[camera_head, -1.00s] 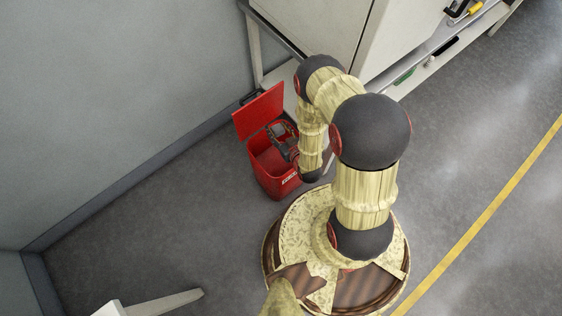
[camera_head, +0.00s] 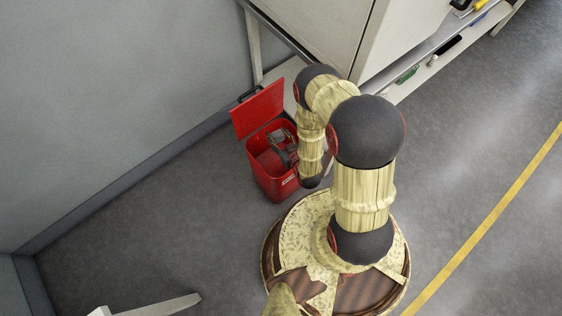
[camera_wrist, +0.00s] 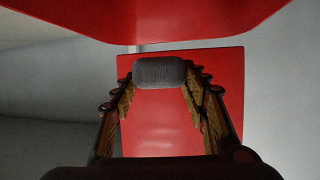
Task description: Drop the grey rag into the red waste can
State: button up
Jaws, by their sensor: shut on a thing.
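The red waste can (camera_head: 268,182) stands on the floor beside the bench, its lid (camera_head: 257,109) raised. My gripper (camera_head: 279,139) is at the can's open mouth, among its upper walls. In the wrist view, the grey rag (camera_wrist: 158,72) is a dark grey bundle between the fingertips of my gripper (camera_wrist: 160,82), which is shut on it. Red surfaces of the can (camera_wrist: 160,135) show behind and above the rag. In the head view I cannot make out the rag, and my arm hides part of the can's right side.
A light cabinet and bench (camera_head: 330,30) stand behind the can, with tools on a low shelf (camera_head: 430,62). A grey wall (camera_head: 110,90) is at left. Floor is open left of the can and to the right. A white leg-like object (camera_head: 155,306) lies at bottom left.

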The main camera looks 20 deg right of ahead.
jog(key=o, duration=1.1)
jog(key=shift+o, duration=0.2)
jog(key=shift+r, duration=0.1)
jog(key=shift+r, duration=4.95)
